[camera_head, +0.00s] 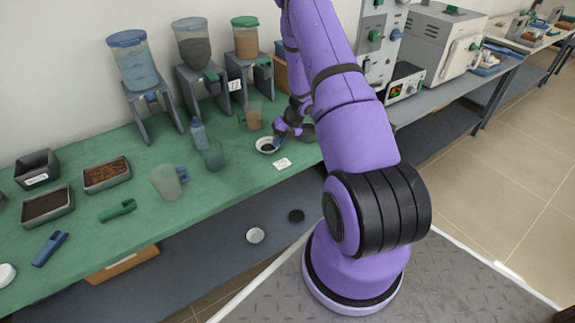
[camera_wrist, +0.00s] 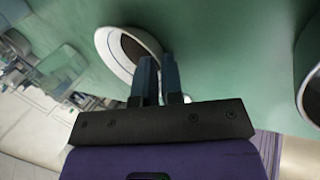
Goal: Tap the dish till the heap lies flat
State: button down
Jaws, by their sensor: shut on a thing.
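A small white dish (camera_head: 266,149) with dark contents is at the front part of the green bench. It shows larger in the wrist view (camera_wrist: 112,55), where dark brown material (camera_wrist: 133,47) lies inside it. My gripper (camera_head: 279,140) comes from the right and is shut on the dish's near rim. In the wrist view its two blue-grey fingers (camera_wrist: 159,62) are close together at that rim and hide part of it. I cannot tell whether the dish rests on the bench or is slightly raised, nor the exact shape of the heap.
Another dark bowl (camera_head: 308,131) stands just right of my gripper. Hoppers (camera_head: 193,50) line the wall behind.

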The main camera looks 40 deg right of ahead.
jog(key=shift+r, duration=2.35)
jog(key=shift+f, duration=2.25)
jog(key=shift+r, duration=0.1)
jog(key=shift+r, duration=2.45)
jog(key=shift+f, duration=0.15)
jog(key=shift+r, duration=0.45)
jog(key=shift+f, duration=0.15)
notch_tip(320, 180, down, 6)
jog(key=shift+r, duration=0.25)
